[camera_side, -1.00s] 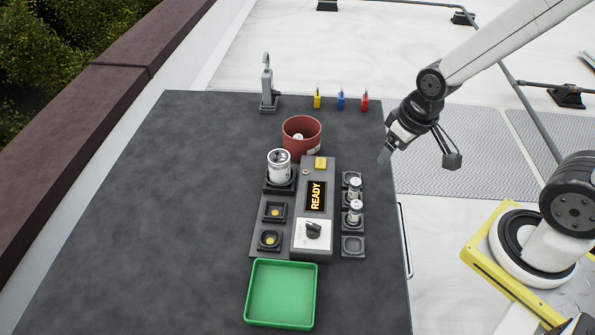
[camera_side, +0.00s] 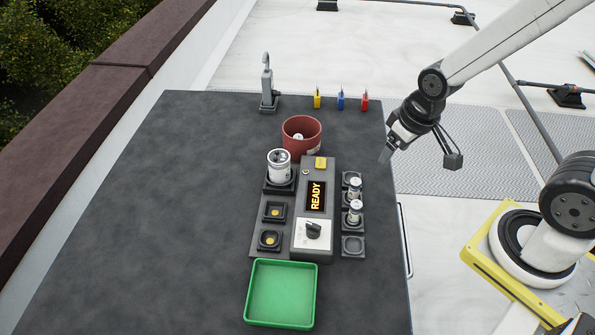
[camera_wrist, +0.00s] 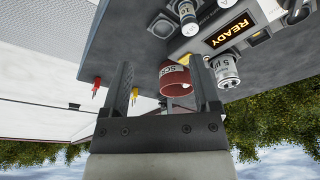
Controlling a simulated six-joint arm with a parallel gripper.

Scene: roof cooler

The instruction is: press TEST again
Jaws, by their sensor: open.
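The dark tester (camera_side: 318,205) stands on the dark worktop, its display (camera_side: 316,196) reading READY in the side view. In the wrist view the button (camera_wrist: 184,60) shows partly, close to one finger and the red bin. A dial (camera_side: 312,230) sits on a white plate at the near end. My gripper (camera_side: 386,156) is open and empty, above the table's right edge, to the right of the button and apart from it. Its two fingers (camera_wrist: 162,65) show spread in the wrist view.
A large can (camera_side: 279,167) stands in the far left socket; two left sockets are empty. Two small cans (camera_side: 355,207) stand at the right. A red bin (camera_side: 302,136) holds something pale. A green tray (camera_side: 281,293) is empty.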

